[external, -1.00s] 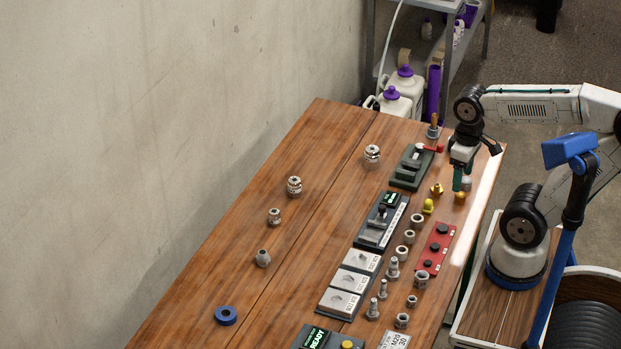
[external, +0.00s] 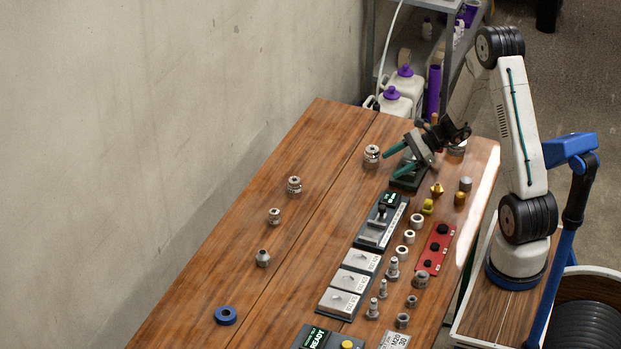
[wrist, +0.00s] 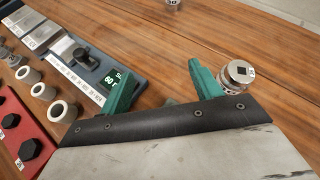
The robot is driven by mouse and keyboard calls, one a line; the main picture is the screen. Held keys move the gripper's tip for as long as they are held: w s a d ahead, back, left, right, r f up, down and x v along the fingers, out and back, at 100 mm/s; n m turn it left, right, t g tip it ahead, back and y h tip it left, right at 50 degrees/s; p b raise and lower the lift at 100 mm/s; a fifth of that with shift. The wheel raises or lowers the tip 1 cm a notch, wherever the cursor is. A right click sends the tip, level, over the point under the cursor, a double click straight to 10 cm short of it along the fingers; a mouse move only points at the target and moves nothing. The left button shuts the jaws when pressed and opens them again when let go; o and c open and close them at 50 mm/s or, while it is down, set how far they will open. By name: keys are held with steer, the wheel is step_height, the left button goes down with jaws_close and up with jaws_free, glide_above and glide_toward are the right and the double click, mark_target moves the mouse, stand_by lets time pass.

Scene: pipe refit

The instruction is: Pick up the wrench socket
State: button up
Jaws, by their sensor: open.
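Several steel sockets stand on the wooden bench; I cannot tell for certain which one the task means. The nearest steel socket (external: 372,154) is upright at the back, just left of my gripper (external: 388,164). In the wrist view, a steel socket (wrist: 239,72) with a square hole in its top shows beyond the right finger. My gripper is open and empty, its teal fingers apart and tilted down to the left, above the bench. It shows in the wrist view too (wrist: 162,72).
More sockets (external: 294,186) (external: 274,217) stand left of the gripper, with a blue ring (external: 226,315) further forward. A red rack (external: 435,248) and steel rings (external: 408,235) are on the right. The bench's left half is mostly clear.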

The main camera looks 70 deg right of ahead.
mark_target(374, 149)
steer(key=w+d+m, duration=0.1)
steer(key=d, duration=0.1)
steer(key=d+f+m+t+h, duration=0.1)
steer(key=d+m, duration=0.1)
steer(key=w+d+f+m+t+h, duration=0.1)
steer(key=d, duration=0.1)
steer(key=shift+w+d+f+m, duration=0.2)
steer(key=shift+w+f+m, duration=0.05)
steer(key=shift+w+m, duration=0.1)
steer(key=d, duration=0.1)
steer(key=w+d+m+h, duration=0.1)
steer(key=r+t+h, duration=0.1)
steer(key=shift+w+d+m, duration=0.25)
steer(key=shift+d+m, duration=0.1)
steer(key=shift+d, duration=0.05)
steer(key=shift+w+d+m, duration=0.15)
steer(key=shift+d+m, duration=0.05)
steer(key=shift+m, duration=0.1)
steer(key=x, duration=0.7)
steer(key=shift+w+a, duration=0.25)
steer(key=shift+a, duration=0.1)
steer(key=c, duration=1.2)
